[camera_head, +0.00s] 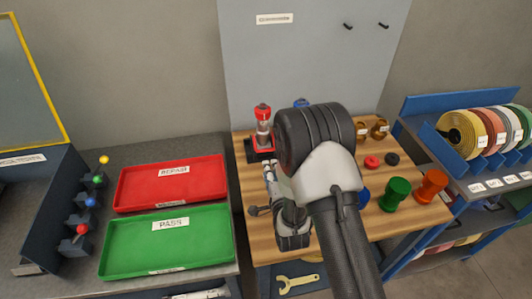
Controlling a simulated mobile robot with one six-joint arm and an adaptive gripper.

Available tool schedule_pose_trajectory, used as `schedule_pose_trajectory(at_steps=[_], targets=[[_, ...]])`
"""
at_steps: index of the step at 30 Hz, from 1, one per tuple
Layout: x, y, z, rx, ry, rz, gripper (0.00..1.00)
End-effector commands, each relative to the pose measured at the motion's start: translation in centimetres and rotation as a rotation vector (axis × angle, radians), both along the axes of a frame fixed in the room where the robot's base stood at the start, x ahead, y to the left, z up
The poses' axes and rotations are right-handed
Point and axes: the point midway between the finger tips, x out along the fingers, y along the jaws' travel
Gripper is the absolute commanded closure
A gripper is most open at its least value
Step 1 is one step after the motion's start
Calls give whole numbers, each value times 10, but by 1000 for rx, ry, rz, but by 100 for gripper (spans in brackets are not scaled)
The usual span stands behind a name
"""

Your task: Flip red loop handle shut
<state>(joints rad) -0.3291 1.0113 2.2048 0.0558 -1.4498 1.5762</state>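I cannot clearly make out a red loop handle. A small upright device with a red top, a clear body and a red lower part (262,128) stands in a dark holder at the back left of the wooden bench (262,248). My arm covers the middle of the bench. Grey and black parts (291,238) show beside my arm at the bench's front left, with a silver piece just behind them. I cannot tell which of these belong to my gripper. My fingertips cannot be made out, nor whether they hold anything.
A red tray (135,196) and a green tray (120,262) lie on the left counter. Green (397,194) and orange (430,184) cylinders stand at the bench's right. A blue rack (418,113) holds coloured reels. A yellow wrench (297,283) lies below.

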Motion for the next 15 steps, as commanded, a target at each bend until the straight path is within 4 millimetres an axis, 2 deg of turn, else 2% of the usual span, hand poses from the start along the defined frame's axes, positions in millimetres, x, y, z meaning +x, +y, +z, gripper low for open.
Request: schedule_pose_trajectory(at_steps=[3,9,15], targets=[[27,7,-5,1,-5,-1,71],[66,18,-15,0,-3,-1,71],[93,25,-21,-1,0,-1,71]])
